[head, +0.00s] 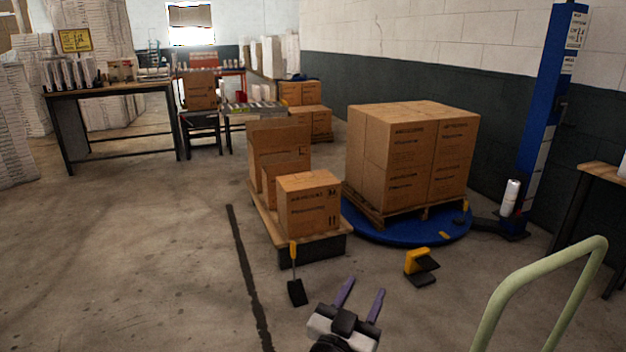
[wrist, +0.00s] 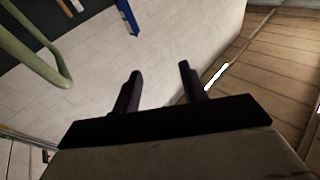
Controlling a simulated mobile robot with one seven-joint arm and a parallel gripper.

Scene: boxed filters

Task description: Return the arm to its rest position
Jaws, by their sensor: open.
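My gripper (head: 361,300) shows at the bottom centre of the head view, with its two purple fingers spread apart and nothing between them. In the wrist view the fingers (wrist: 158,90) are also apart and empty, with the white wall and the wooden ceiling behind them. The gripper is in the air and touches nothing that I can see. Most of the arm is out of frame.
A low platform (head: 317,245) with cardboard boxes (head: 309,205) stands ahead. Behind it, stacked boxes (head: 412,155) sit on a blue turntable (head: 400,234). A yellow-and-black item (head: 419,264) lies on the floor. A green handle rail (head: 497,306) is at right.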

